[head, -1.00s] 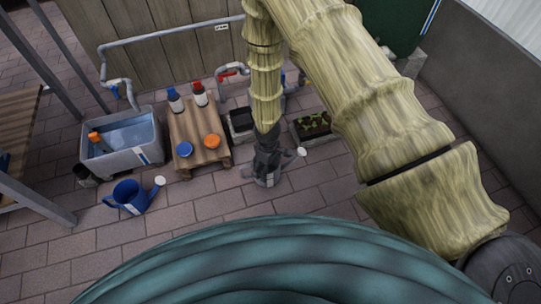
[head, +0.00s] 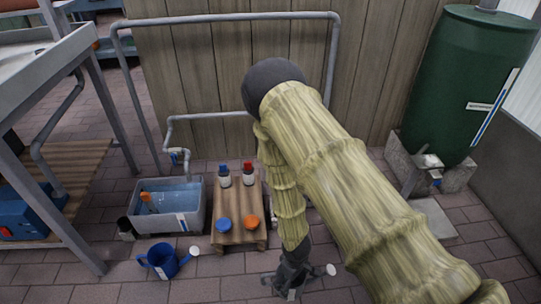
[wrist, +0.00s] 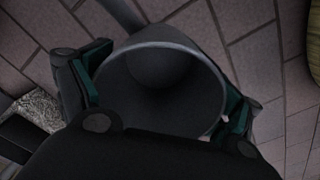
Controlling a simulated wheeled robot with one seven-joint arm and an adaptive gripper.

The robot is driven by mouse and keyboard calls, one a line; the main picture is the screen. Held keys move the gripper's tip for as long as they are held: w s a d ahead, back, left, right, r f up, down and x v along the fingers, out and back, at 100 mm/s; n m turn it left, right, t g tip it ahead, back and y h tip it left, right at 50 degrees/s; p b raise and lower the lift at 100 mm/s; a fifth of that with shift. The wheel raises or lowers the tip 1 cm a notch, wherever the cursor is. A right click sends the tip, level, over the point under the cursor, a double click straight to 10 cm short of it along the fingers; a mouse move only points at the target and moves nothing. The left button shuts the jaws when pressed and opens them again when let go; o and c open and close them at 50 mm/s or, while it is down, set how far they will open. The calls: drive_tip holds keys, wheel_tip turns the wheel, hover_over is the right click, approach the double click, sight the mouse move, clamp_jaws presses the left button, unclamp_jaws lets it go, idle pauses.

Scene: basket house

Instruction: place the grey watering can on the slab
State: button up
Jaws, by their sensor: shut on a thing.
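The grey watering can (head: 284,286) is at the bottom middle of the head view, its pale spout end pointing right. My gripper (head: 292,266) is shut on it from above. In the wrist view the round open top of the can (wrist: 160,85) lies between my gripper's two green-padded fingers (wrist: 168,95), one on each side. My arm hides part of the can in the head view, and I cannot tell if it touches the paving. A pale grey slab (head: 432,217) lies on the ground at the right, in front of the green barrel, apart from the can.
A green barrel (head: 466,85) with a tap stands on blocks (head: 459,176) at the right. A blue watering can (head: 165,262), a grey water tub (head: 188,208) and a wooden pallet (head: 240,239) with bottles are left. Bare paving (head: 480,250) surrounds the slab.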

drive_tip(key=shift+w, duration=0.1)
drive_tip(key=w+d+r+m, duration=0.2)
drive_tip(key=w+r, duration=0.2)
drive_tip(key=r, duration=0.5)
drive_tip(key=w+d+r+m, duration=0.2)
drive_tip(key=w+r, duration=0.1)
drive_tip(key=r, duration=0.5)
drive_tip(key=w+d+r+m, duration=0.2)
drive_tip(key=w+d+r, duration=0.15)
drive_tip(key=r, duration=0.55)
drive_tip(key=s+r+m+p, duration=0.2)
drive_tip(key=s+r+p, duration=0.1)
drive_tip(key=r+p, duration=3)
drive_tip(key=p, duration=0.5)
drive_tip(key=shift+s+a+r, duration=0.15)
drive_tip(key=shift+a+r, duration=0.2)
drive_tip(key=shift+a, duration=0.05)
